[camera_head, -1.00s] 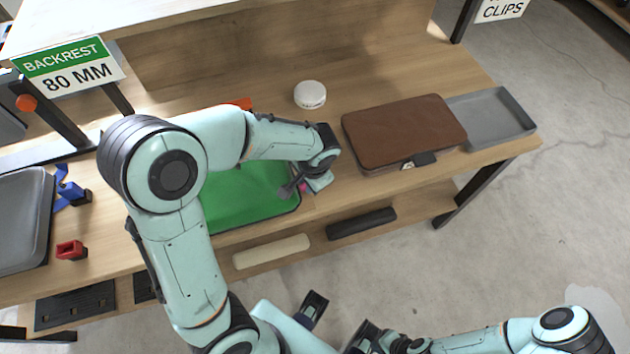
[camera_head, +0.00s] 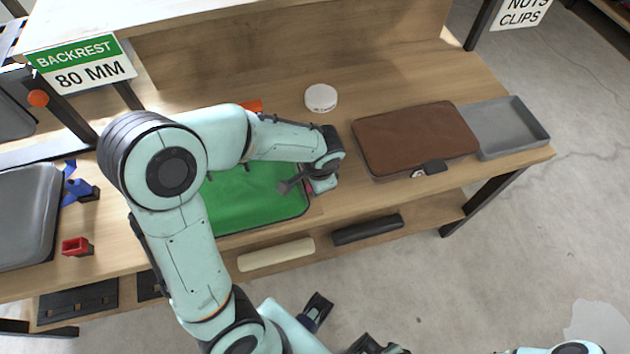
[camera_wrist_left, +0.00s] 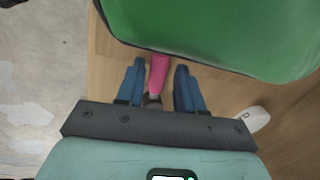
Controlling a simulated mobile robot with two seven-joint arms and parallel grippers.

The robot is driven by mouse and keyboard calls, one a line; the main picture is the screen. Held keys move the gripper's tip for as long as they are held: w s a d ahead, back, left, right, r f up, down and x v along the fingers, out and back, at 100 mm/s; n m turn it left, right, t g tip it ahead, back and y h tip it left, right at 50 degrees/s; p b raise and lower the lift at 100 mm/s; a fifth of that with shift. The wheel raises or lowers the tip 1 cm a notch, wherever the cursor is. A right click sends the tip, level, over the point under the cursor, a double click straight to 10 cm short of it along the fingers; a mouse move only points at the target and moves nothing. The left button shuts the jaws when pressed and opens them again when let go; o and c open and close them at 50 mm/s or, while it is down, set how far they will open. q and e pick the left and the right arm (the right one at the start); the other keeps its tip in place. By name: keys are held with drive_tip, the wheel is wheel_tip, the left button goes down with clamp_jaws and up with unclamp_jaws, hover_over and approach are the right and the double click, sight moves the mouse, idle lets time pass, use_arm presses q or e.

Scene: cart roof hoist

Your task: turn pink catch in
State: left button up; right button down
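The pink catch (camera_wrist_left: 158,72) lies at the near edge of the green panel (camera_wrist_left: 215,30) in the left wrist view. My left gripper (camera_wrist_left: 160,75) has its two blue fingers either side of the catch, with a small gap on each side. In the head view the left gripper (camera_head: 316,184) hangs at the right edge of the green panel (camera_head: 250,205), and only a sliver of pink shows beside it.
A brown case (camera_head: 415,138) and a grey tray (camera_head: 505,130) are to the right on the bench. A white tin (camera_head: 321,98) stands behind. A blue part (camera_head: 82,188) and red part (camera_head: 77,247) are at left. Cream (camera_head: 276,254) and black (camera_head: 368,229) bars lie on the shelf below.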

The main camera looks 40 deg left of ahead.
use_arm(q)
drive_tip(key=shift+o, duration=0.4)
wheel_tip(320, 180, up, 13)
drive_tip(key=s+d+p, duration=0.1)
drive_tip(key=d+p, duration=0.1)
drive_tip(key=shift+d, duration=0.2)
use_arm(e)
drive_tip(key=shift+w+r, duration=0.2)
drive_tip(key=shift+r, duration=0.35)
drive_tip(key=shift+w+r, duration=0.15)
drive_tip(key=shift+r, duration=0.35)
